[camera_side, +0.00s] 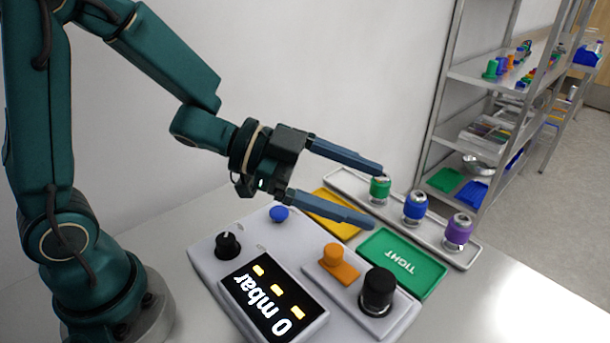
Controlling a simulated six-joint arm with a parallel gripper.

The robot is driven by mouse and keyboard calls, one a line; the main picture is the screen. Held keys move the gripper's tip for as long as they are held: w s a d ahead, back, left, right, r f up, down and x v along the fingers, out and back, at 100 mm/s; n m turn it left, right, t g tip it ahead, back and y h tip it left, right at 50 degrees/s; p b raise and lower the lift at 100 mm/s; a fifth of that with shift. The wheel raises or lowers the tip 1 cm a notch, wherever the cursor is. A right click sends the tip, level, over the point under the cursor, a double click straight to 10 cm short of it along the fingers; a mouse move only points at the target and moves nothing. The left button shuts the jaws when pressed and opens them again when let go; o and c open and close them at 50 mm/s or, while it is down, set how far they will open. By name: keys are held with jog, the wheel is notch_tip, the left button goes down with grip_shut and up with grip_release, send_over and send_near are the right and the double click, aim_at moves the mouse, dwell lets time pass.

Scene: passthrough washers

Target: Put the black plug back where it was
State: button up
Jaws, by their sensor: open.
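The black plug (378,291) is a black capped cylinder with a pale ring at its base. It stands upright at the right end of the raised block on the grey test device (212,262). An orange knob-like part (340,262) stands beside it on the same block. My gripper (376,196) is open, with its two blue-grey fingers spread and pointing right. It appears to be above the table, behind the black plug in the picture, and apart from it. Nothing is seen held between the fingers, though the green plug (380,187) shows behind the gap.
A long tray (470,257) at the back holds the green, blue (415,206) and purple (458,229) plugs. A green "TIGHT" plate (402,263) and a yellow plate (327,205) lie before it. The device carries a black knob (228,245), blue button (279,213) and "0 mbar" display (272,300).

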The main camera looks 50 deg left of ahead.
aim_at(382, 278)
jog(key=s+f+g, duration=0.1)
jog(key=f, duration=0.1)
jog(key=s+f+g+h, duration=0.1)
jog(key=f, duration=0.1)
jog(key=s+d+f+g, duration=0.1)
jog(key=f+g, duration=0.1)
jog(key=shift+s+d+f, duration=0.1)
jog(key=shift+s+f, duration=0.25)
jog(key=shift+f, duration=0.25)
jog(key=shift+x, duration=2.5)
jog(key=shift+r, duration=0.1)
grip_shut()
